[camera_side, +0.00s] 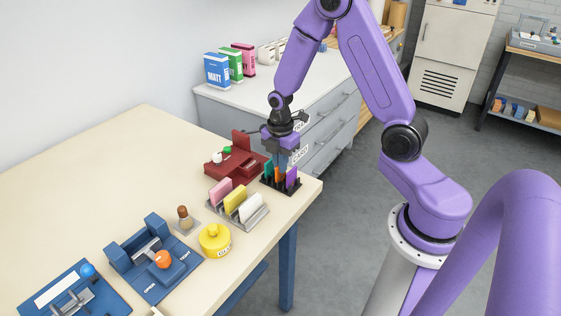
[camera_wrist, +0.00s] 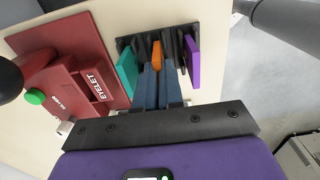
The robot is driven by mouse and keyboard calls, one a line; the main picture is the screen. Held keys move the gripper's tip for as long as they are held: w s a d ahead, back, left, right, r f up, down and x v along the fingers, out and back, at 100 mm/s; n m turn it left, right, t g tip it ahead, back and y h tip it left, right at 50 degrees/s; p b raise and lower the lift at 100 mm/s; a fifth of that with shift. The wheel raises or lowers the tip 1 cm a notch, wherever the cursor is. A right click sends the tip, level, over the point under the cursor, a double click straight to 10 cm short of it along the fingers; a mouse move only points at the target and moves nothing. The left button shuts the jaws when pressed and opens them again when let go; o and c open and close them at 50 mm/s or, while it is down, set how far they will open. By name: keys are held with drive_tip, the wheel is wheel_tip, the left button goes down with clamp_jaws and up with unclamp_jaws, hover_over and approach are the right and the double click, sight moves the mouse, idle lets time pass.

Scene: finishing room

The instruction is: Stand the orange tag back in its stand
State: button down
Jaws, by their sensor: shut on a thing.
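My gripper (camera_side: 281,163) points down over the black slotted stand (camera_side: 282,189) near the table's right corner. Its blue fingers (camera_wrist: 157,70) are shut on the orange tag (camera_wrist: 157,50); the tag also shows in the side view (camera_side: 280,175), partly covered by the fingers. The tag is between a teal tag (camera_wrist: 127,70) and a purple tag (camera_wrist: 193,62), which both stand in the stand (camera_wrist: 180,36). The orange tag is upright among the stand's black dividers. I cannot tell whether its lower edge touches the bottom of the slot.
A dark red eyelet press (camera_side: 234,160) stands close to the left of the stand. A grey rack (camera_side: 240,218) with pink, yellow and white cards is in front. A yellow round container (camera_side: 214,240) and blue fixtures (camera_side: 155,262) lie farther left. The table's left middle is bare.

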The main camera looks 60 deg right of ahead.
drive_tip(key=shift+f, duration=0.15)
drive_tip(key=c, duration=1.5)
unclamp_jaws()
drive_tip(key=shift+c, duration=0.2)
wheel_tip(320, 180, up, 11)
drive_tip(key=shift+a, duration=0.1)
